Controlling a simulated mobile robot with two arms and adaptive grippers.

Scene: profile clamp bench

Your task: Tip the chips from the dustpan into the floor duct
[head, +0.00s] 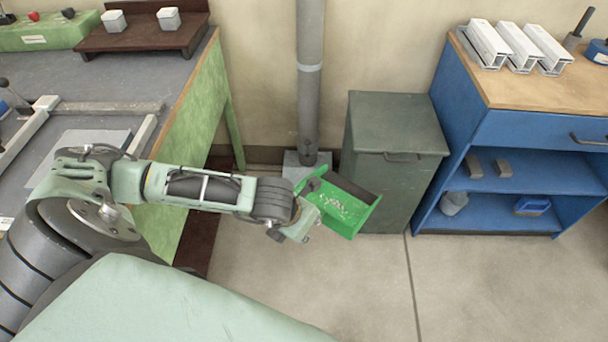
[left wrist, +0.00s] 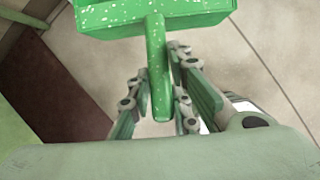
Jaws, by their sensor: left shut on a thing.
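The floor duct is the grey box (head: 299,171) at the foot of the vertical pipe (head: 309,110), behind the dustpan. The dustpan and gripper partly hide the box, and its opening is not clear. My right gripper is out of view.
A dark green bin (head: 397,130) with a lid stands just right of the duct, close behind the dustpan. A blue shelf unit (head: 512,190) is farther right. A green-sided workbench (head: 190,135) stands on the left under my arm. The floor (head: 370,285) in front is clear.

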